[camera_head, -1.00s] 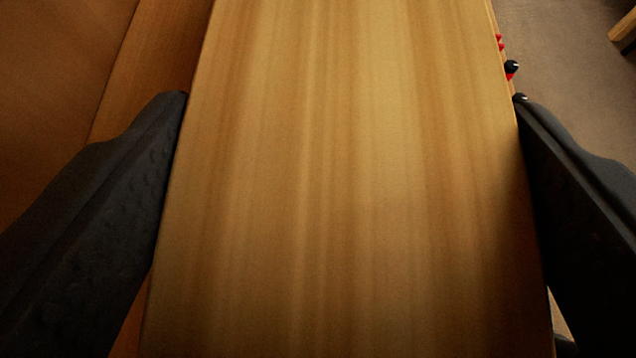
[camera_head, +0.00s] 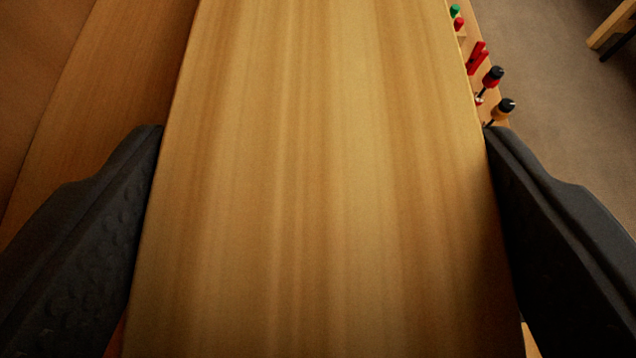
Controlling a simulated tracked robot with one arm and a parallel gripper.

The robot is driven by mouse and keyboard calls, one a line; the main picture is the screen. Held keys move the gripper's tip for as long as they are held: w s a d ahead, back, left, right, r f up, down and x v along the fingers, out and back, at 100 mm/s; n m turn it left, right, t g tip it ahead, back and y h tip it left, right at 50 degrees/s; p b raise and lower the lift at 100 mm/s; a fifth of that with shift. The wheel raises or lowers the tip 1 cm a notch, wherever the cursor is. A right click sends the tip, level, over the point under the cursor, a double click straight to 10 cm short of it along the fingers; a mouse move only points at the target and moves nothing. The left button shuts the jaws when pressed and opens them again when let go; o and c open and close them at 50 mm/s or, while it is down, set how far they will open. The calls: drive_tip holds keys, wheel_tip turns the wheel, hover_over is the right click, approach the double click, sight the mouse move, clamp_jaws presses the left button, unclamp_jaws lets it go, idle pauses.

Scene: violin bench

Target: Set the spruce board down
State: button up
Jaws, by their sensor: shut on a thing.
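The spruce board (camera_head: 320,180) is a long pale wooden plank with straight grain. It fills the middle of the view and runs from the bottom edge past the top edge, so its far end is out of sight. My gripper (camera_head: 323,135) is shut on the board, with one dark finger against its left edge and the other against its right edge. The board hides most of what lies beneath it, and I cannot tell how high it is above the bench or whether it touches it.
A wooden bench surface (camera_head: 110,85) shows to the left. Grey-brown floor (camera_head: 570,130) lies beyond, with a wooden piece (camera_head: 610,25) at the top right.

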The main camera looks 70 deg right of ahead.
drive_tip(key=shift+f, duration=0.15)
drive_tip(key=o, duration=1.1)
drive_tip(key=shift+r+p, duration=0.65)
drive_tip(key=shift+p, duration=0.25)
drive_tip(key=shift+b+v, duration=1.15)
drive_tip(key=shift+v, duration=4.8)
drive_tip(key=shift+f, duration=0.1)
